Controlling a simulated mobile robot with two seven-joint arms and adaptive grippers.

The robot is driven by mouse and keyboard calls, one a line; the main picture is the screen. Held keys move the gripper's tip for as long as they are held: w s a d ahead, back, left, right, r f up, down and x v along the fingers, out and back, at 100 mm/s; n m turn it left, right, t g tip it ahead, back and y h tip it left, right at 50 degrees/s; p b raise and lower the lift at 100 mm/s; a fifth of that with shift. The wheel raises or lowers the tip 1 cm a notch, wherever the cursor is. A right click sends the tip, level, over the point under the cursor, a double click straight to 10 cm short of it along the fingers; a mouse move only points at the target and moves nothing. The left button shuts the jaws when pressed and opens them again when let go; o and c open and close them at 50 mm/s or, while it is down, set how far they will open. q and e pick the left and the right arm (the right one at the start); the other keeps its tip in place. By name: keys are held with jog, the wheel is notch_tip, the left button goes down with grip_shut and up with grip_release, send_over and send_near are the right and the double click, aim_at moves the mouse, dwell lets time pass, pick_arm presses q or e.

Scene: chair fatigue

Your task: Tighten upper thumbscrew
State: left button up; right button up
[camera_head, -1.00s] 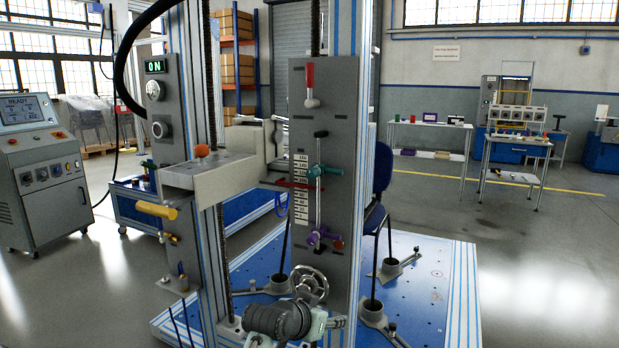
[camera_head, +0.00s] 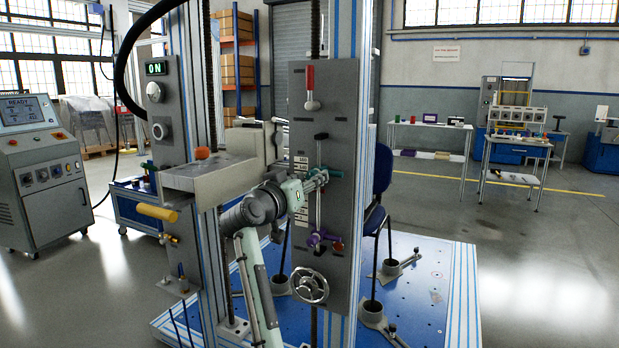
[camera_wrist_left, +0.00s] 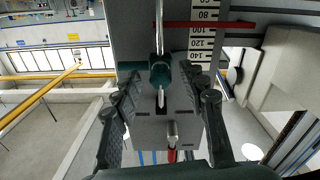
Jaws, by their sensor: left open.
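The upper thumbscrew is teal (camera_head: 335,173) and sits on the vertical rod of the grey panel (camera_head: 342,100). It is partly hidden behind my left gripper (camera_head: 318,181) in the head view. In the left wrist view the teal thumbscrew (camera_wrist_left: 160,70) shows between the two spread fingers of my left gripper (camera_wrist_left: 158,78). The gripper is open; I cannot tell whether a finger touches the thumbscrew. A purple lower thumbscrew (camera_head: 318,239) sits further down the same rod. My right gripper is not in view.
A red-handled lever (camera_head: 310,82) is above on the panel and a handwheel (camera_head: 310,286) is below. The printed scale (camera_wrist_left: 202,42) and red pointer (camera_wrist_left: 205,24) are close beside the rod. A grey beam (camera_head: 215,172) with an orange knob (camera_head: 202,153) stands left of the panel.

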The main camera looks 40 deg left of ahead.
pick_arm(q)
jog(key=shift+w, duration=0.35)
grip_shut()
